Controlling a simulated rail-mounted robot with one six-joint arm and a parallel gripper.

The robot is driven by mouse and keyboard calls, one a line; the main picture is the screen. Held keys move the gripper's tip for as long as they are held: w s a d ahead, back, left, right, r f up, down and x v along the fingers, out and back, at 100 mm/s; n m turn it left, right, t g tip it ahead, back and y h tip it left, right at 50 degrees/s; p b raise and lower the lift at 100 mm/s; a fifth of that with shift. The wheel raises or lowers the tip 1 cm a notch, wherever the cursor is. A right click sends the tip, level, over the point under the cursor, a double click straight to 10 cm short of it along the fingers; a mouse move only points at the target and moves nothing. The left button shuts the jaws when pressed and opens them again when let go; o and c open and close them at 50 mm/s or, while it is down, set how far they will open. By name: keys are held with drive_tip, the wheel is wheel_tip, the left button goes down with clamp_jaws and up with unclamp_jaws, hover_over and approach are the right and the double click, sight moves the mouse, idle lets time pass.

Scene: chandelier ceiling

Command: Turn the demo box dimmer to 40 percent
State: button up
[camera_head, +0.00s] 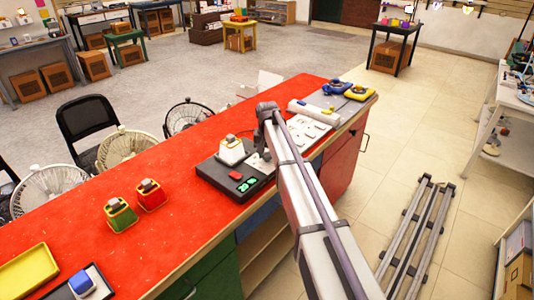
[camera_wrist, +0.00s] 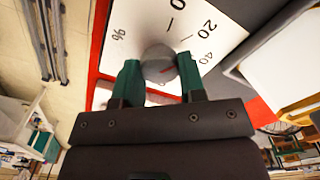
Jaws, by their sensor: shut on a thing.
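The black demo box (camera_head: 218,179) sits on the red counter, with a red button (camera_head: 235,176) and a lit green display (camera_head: 247,185) too small to read surely. In the wrist view, the round grey dimmer knob (camera_wrist: 158,64) stands on a white dial plate (camera_wrist: 140,18) marked 0, 20, 40 and %. My gripper (camera_wrist: 159,74) is shut on the knob, one green finger on each side. In the head view my arm hides the gripper and knob.
Red and yellow-green blocks with grey tops (camera_head: 150,195) stand on the red counter (camera_head: 190,225) to the left. A white switch panel (camera_head: 310,128) and blue and yellow items lie beyond the arm. Fans and a black chair (camera_head: 87,119) stand behind the counter.

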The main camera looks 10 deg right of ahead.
drive_tip(key=m, duration=0.4)
drive_tip(key=shift+m, duration=1.9)
drive_tip(key=shift+s, duration=0.1)
drive_tip(key=o, duration=0.9)
drive_tip(key=shift+r, duration=0.1)
